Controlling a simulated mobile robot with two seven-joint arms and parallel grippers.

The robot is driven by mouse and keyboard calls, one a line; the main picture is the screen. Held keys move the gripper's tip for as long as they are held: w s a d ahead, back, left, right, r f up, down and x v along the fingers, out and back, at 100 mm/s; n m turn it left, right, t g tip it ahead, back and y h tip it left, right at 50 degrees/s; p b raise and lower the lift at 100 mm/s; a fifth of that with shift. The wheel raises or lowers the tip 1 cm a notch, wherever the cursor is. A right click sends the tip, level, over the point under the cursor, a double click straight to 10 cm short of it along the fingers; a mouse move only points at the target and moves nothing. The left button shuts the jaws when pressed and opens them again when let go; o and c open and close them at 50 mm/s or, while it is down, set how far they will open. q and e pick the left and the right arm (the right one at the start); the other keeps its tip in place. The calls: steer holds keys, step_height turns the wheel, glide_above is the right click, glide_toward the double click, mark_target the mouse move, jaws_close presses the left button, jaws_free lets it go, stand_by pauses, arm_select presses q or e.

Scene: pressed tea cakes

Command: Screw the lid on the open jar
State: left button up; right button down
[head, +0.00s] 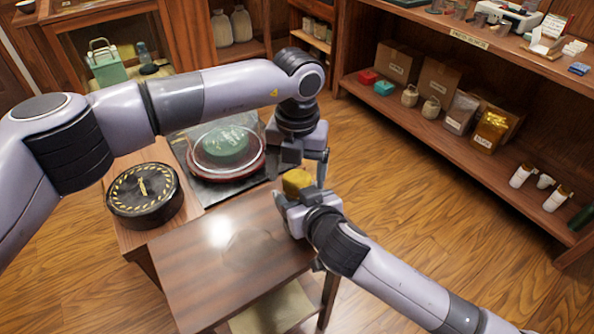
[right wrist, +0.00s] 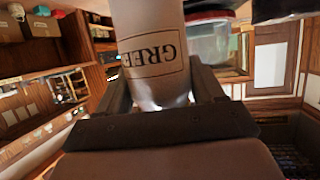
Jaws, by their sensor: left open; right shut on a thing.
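A white jar (right wrist: 155,75) with a black-lettered label, "GREE" being readable, stands out large in the right wrist view. My right gripper (right wrist: 160,95) is shut around it, one finger on each side. In the head view my right gripper (head: 293,205) is over the table's right edge, and a gold round top (head: 297,182) shows at its fingers. I take this for the lid at the jar's mouth; how far it is seated cannot be told. My left gripper (head: 307,160) is open just above the gold top, fingers pointing down. The white jar body is hidden there.
The brown table (head: 190,260) is bare in front. Behind it are a glass-domed green cake on a red-brown base (head: 225,178) and a black round box with gold marks (head: 143,195). Shelves at right hold bags, boxes and white jars (head: 522,176). The wooden floor is open.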

arm_select(q)
steer(key=shift+r, duration=2)
steer(key=shift+c, duration=1.3)
steer(key=n, duration=0.2)
steer(key=r+n, duration=0.1)
steer(key=n, duration=0.1)
steer(key=shift+n, duration=0.3)
steer(key=n, duration=0.2)
steer(key=shift+r+n, duration=0.4)
steer(key=n, duration=0.3)
steer(key=r+n, duration=0.1)
steer(key=n, duration=0.2)
steer(key=shift+r, duration=0.2)
steer(key=shift+f, duration=4)
steer(key=shift+c, duration=0.3)
